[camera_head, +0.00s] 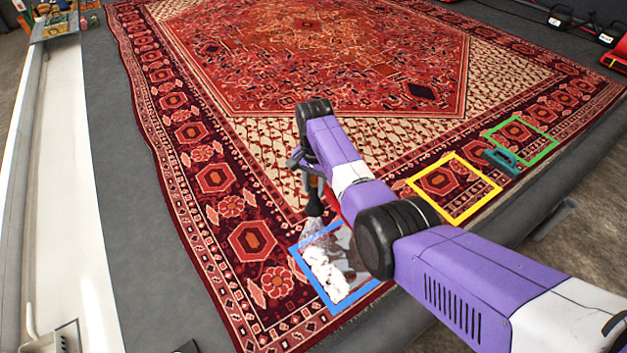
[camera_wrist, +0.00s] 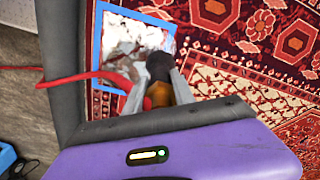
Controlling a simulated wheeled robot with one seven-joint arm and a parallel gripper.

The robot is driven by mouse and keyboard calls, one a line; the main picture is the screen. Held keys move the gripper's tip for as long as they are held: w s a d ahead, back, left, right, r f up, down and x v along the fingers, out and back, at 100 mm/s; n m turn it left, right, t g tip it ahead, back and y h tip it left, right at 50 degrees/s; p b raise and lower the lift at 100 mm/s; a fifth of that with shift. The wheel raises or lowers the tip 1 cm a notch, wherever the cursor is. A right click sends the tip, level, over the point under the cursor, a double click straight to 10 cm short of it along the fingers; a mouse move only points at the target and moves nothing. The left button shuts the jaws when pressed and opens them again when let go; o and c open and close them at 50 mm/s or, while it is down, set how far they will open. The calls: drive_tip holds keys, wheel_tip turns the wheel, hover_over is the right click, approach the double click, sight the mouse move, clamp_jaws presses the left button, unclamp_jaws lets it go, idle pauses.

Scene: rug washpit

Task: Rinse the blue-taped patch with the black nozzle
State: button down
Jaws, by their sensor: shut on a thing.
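My gripper (camera_head: 311,178) is shut on the black nozzle (camera_head: 314,204), which points down over the blue-taped patch (camera_head: 305,270) near the rug's front edge. A fan of water sprays from the nozzle onto the upper left of the patch. White foam (camera_head: 325,271) covers the patch's left side; the middle looks darker and clearer. My arm hides its right part. In the wrist view the nozzle (camera_wrist: 158,66) sits between my gripper's fingers (camera_wrist: 160,84), above an orange body. Foam (camera_wrist: 125,36) shows there inside the blue tape (camera_wrist: 97,48).
A red hose (camera_wrist: 85,78) trails left in the wrist view. A yellow-taped patch (camera_head: 453,188) and a green-taped patch (camera_head: 521,141) lie to the right, with a teal brush (camera_head: 500,161) between them. Red rug (camera_head: 300,60) fills the platform. A pale channel (camera_head: 60,200) runs along the left.

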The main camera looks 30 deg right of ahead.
drive_tip(key=s+p, duration=2.2)
drive_tip(key=p, duration=0.1)
drive_tip(key=shift+s+d+p, duration=0.35)
drive_tip(key=shift+s+d, duration=0.05)
idle(1.6)
idle(0.4)
